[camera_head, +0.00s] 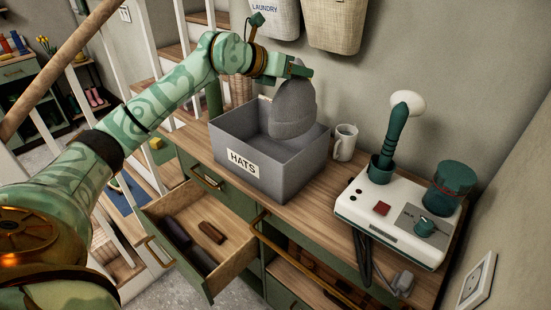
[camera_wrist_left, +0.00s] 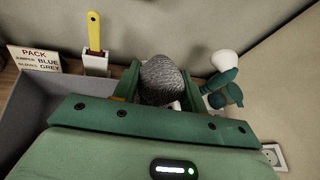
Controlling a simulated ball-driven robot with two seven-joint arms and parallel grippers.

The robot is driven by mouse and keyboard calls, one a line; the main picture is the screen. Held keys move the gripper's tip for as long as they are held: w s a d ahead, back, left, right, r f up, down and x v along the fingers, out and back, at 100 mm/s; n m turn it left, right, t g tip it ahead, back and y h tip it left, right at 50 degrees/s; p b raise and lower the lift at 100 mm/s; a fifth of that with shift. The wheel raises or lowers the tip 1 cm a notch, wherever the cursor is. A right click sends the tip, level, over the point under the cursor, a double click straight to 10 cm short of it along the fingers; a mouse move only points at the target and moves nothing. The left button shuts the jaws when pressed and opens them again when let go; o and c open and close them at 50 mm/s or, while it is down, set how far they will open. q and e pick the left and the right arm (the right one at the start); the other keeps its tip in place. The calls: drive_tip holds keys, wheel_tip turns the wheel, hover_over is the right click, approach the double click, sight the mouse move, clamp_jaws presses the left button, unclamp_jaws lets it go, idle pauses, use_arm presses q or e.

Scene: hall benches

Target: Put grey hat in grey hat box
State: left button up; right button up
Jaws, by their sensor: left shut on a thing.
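The grey knitted hat (camera_head: 293,112) hangs from my left gripper (camera_head: 298,70) in the head view. The gripper is shut on its top. The hat overlaps the back right part of the grey box (camera_head: 288,178) with the "HATS" label. Its lower edge shows against the box's inside; I cannot tell whether it touches the box. In the left wrist view the hat (camera_wrist_left: 162,75) sits between the two fingers, and a grey box wall (camera_wrist_left: 40,108) shows at left. My right gripper is not in view.
A white mug (camera_head: 344,142) stands right of the box. Farther right is a white device (camera_head: 385,215) with green parts. An open drawer (camera_head: 160,208) with dark items juts out below. The wrist view shows a sign (camera_wrist_left: 35,60) and a yellow-handled brush-like thing (camera_wrist_left: 94,32).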

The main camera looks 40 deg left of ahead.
sight(292, 133)
use_arm(q)
wheel_tip(292, 133, down, 13)
drive_tip(key=b, duration=0.2)
drive_tip(key=shift+f+b, duration=0.1)
drive_tip(key=shift+b, duration=0.3)
drive_tip(key=shift+f, duration=0.5)
wheel_tip(292, 133, down, 3)
drive_tip(key=shift+f+b, duration=0.1)
drive_tip(key=shift+b, duration=0.4)
drive_tip(key=o, duration=1.2)
drive_tip(key=shift+f, duration=0.1)
drive_tip(key=shift+o, duration=0.2)
